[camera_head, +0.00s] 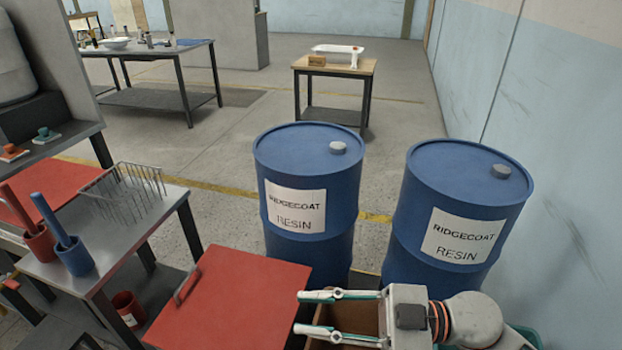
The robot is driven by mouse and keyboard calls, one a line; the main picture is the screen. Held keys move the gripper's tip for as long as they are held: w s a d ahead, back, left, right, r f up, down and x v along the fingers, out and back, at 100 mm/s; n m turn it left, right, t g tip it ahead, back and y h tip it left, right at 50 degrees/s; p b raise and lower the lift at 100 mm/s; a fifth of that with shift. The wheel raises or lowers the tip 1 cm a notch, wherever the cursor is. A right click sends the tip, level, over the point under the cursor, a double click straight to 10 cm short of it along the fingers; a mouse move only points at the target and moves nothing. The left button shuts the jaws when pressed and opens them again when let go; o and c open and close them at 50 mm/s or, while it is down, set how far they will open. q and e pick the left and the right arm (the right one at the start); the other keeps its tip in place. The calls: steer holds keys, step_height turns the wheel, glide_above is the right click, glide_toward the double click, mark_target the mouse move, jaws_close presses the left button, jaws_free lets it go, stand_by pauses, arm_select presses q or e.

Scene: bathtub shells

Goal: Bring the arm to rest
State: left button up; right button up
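My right gripper (300,313) is at the bottom right of the head view, pointing left. Its two green-tipped fingers are apart with nothing between them, so it is open and empty. The fingertips show over the right edge of a red panel with a handle (230,300), and an open brown box (352,318) shows behind and between the fingers. I cannot tell the height of the gripper above them. My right arm's wrist runs out of the picture at the bottom right. My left gripper is not in view.
Two blue resin drums (307,240) (440,240) stand just beyond my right gripper. At left, a grey table (130,240) holds a wire basket (125,190) and a blue cup (75,257). A small wooden table (335,66) stands farther back. The floor between is open.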

steer(key=w+d+m+t+h+p, duration=0.2)
steer(key=w+d+m+t, duration=0.6)
steer(key=t, duration=0.5)
steer(key=d+f+m+t+h+p, duration=0.1)
steer(key=d+f+m+t+h, duration=0.25)
steer(key=f+m+h, duration=0.4)
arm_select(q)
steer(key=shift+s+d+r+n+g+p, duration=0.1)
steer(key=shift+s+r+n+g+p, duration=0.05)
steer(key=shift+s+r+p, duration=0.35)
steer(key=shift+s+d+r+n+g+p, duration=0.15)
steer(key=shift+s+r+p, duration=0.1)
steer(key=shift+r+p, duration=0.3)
arm_select(e)
steer(key=s+d+f+m+g+h, duration=0.1)
steer(key=s+d+f+g+h, duration=0.2)
steer(key=s+f, duration=0.4)
steer(key=s+d+f+m+g+h, duration=0.1)
steer(key=s+d+f+g+h, duration=0.2)
steer(key=s+f, duration=0.4)
step_height(320, 180, down, 7)
steer(key=shift+d+f+g+h, duration=0.2)
steer(key=shift+d+g+h, duration=0.25)
steer(key=shift+d, duration=0.55)
